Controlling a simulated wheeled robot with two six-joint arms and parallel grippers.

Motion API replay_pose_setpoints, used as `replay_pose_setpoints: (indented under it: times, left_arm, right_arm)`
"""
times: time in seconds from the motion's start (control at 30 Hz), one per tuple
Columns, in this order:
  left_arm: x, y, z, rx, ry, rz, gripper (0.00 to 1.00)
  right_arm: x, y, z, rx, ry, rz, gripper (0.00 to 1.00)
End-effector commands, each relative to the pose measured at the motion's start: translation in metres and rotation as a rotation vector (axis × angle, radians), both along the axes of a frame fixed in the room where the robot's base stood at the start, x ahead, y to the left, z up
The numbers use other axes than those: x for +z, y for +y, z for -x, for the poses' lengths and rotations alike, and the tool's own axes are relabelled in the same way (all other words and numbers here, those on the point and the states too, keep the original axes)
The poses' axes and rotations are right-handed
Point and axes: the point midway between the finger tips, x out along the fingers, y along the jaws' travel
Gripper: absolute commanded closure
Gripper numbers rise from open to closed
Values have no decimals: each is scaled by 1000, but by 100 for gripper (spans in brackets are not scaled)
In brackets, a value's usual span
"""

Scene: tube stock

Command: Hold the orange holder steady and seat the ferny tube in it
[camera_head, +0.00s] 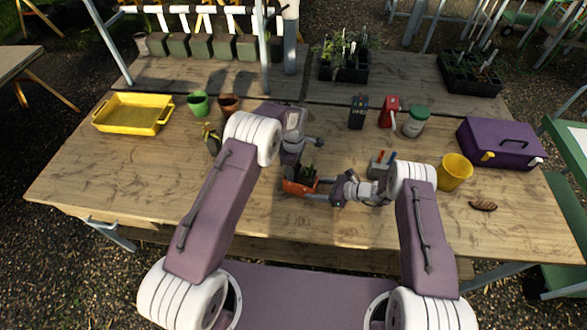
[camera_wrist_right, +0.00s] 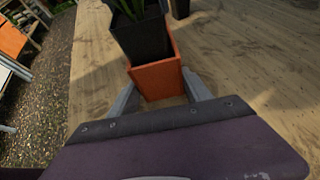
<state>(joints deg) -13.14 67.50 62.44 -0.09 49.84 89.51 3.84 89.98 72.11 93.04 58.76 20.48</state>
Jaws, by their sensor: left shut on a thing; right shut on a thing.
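The orange holder (camera_head: 299,188) is near the table's front middle. In the right wrist view the holder (camera_wrist_right: 158,82) is a square orange box between my right fingers. My right gripper (camera_wrist_right: 160,98) is shut on it. The ferny tube (camera_wrist_right: 142,38) is a dark square pot with green leaves at the holder's open top. It looks slightly tilted, its lower end behind the holder's near wall; how deep it sits I cannot tell. Its leaves also show in the head view (camera_head: 307,172). My left gripper (camera_head: 290,167) is shut at the tube, its fingertips largely hidden.
A yellow tray (camera_head: 133,112), green pot (camera_head: 198,104) and brown pot (camera_head: 229,104) stand at the left. A yellow pot (camera_head: 455,172), purple case (camera_head: 500,143) and pinecone-like object (camera_head: 483,206) are at the right. A grey caddy (camera_head: 380,166) stands close behind my right gripper.

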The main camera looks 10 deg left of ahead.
Motion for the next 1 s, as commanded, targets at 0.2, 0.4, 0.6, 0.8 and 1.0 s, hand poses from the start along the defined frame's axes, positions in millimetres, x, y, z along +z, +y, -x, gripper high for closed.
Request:
replay_pose_setpoints:
  times: [0.2,0.4,0.6,0.8,1.0]
  left_arm:
    - [-3,0,0,0,-1,0,41]
    - [-3,0,0,0,0,0,30]
    - [1,0,0,0,-1,0,30]
    - [44,0,-1,0,-5,1,30]
    - [92,0,-1,0,-5,1,30]
  right_arm:
    - [0,0,0,-1,0,0,66]
    - [0,0,0,0,0,0,66]
    - [0,0,0,0,0,0,66]
    - [0,0,0,0,-1,0,66]
    - [0,0,0,-1,0,0,66]
